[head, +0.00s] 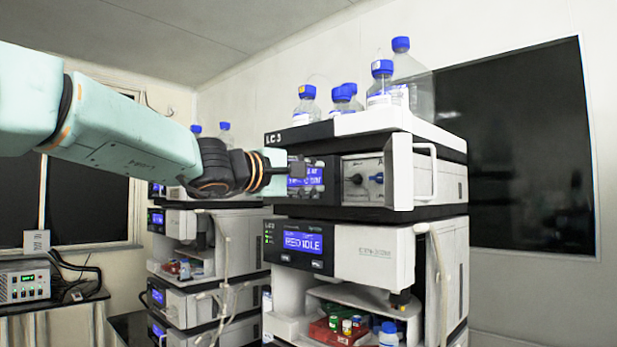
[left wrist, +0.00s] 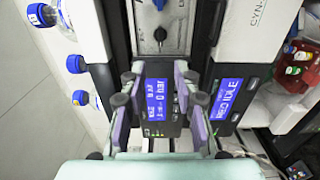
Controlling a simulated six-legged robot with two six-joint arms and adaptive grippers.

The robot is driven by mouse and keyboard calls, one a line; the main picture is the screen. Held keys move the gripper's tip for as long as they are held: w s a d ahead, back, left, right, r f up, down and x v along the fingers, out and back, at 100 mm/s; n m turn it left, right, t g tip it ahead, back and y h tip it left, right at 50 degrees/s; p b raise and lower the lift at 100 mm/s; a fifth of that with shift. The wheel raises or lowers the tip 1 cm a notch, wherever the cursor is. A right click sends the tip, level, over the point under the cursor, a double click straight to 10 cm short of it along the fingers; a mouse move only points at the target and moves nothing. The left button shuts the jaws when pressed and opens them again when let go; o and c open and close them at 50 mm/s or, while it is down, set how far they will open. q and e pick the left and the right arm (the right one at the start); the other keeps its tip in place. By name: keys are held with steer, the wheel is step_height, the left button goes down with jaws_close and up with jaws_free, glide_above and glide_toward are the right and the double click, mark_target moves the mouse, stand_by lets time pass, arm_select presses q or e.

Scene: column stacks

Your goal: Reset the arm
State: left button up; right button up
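My left arm (head: 120,130) comes in from the left in the head view, pale green with a dark wrist, and stretches toward the LC 3 column stack (head: 375,185). My left gripper (head: 298,171) is in front of the stack's upper module, near its blue display. In the left wrist view the two fingers (left wrist: 160,88) stand apart with nothing held between them. The lit blue display (left wrist: 157,100) shows between and beyond them. Whether the fingertips touch the panel I cannot tell. My right arm and gripper are not in view.
Blue-capped bottles (head: 381,83) stand on top of the LC 3 stack. An open bay below holds a red tray (head: 333,335) with small vials. Another stack (head: 205,265) with loose tubing stands behind at left. A small control box (head: 25,282) is at far left.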

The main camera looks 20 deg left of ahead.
arm_select(q)
steer(key=shift+s+a, duration=0.1)
steer(key=shift+s, duration=0.25)
steer(key=shift+w, duration=0.15)
